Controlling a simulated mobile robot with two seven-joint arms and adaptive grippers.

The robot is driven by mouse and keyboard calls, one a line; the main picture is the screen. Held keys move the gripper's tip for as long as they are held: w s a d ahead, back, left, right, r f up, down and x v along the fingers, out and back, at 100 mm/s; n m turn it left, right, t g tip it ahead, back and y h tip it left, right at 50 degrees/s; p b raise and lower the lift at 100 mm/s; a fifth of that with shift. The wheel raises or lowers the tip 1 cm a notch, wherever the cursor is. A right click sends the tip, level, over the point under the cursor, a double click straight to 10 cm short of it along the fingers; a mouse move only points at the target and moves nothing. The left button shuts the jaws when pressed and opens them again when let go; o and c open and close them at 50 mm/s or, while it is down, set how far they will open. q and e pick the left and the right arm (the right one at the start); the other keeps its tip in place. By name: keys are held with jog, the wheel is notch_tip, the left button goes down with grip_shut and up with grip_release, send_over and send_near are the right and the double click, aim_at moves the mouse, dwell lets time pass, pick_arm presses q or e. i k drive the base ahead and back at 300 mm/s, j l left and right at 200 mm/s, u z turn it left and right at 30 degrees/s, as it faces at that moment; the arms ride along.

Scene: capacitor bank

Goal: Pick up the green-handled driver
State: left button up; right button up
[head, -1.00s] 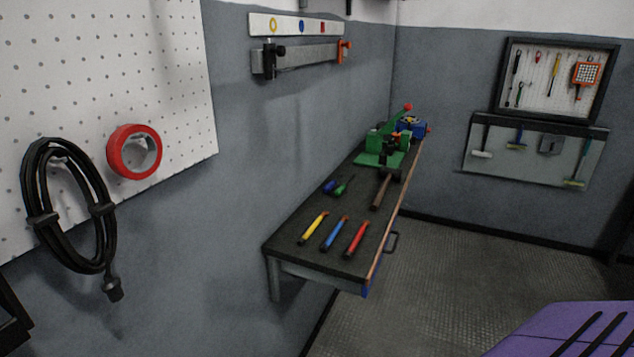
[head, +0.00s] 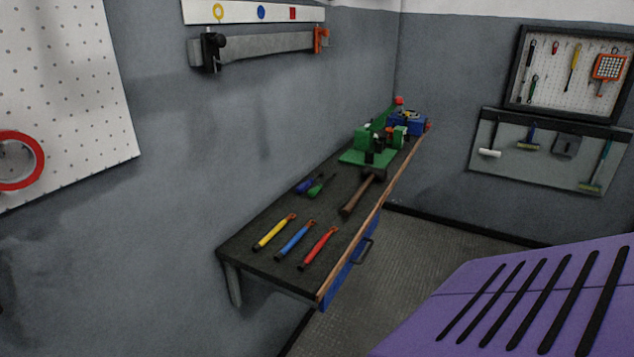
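The green-handled driver (head: 318,189) lies on the dark top of the workbench (head: 240,248), near the wall side in the head view. A blue-handled driver (head: 306,184) lies close beside it on the left. The green one is small from here and its shaft is hard to make out. Neither of my grippers shows in the head view, and the bench is some distance away.
Yellow (head: 272,234), blue (head: 294,240) and red (head: 318,248) handled tools lie at the bench's near end. A hammer (head: 358,196) and a green vise (head: 372,150) are farther back. A purple slotted panel (head: 520,300) stands at lower right; floor (head: 420,245) shows between.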

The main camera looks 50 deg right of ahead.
aim_at(314, 192)
jog(key=k+l, duration=0.1)
jog(key=l, duration=0.3)
jog(key=k+l+u, duration=0.15)
jog(key=l, duration=0.3)
jog(key=k+l, duration=0.15)
jog(key=l, duration=0.25)
jog(key=k+l+u, duration=0.15)
jog(key=l, duration=0.25)
jog(key=k+l, duration=0.15)
jog(key=l, duration=0.25)
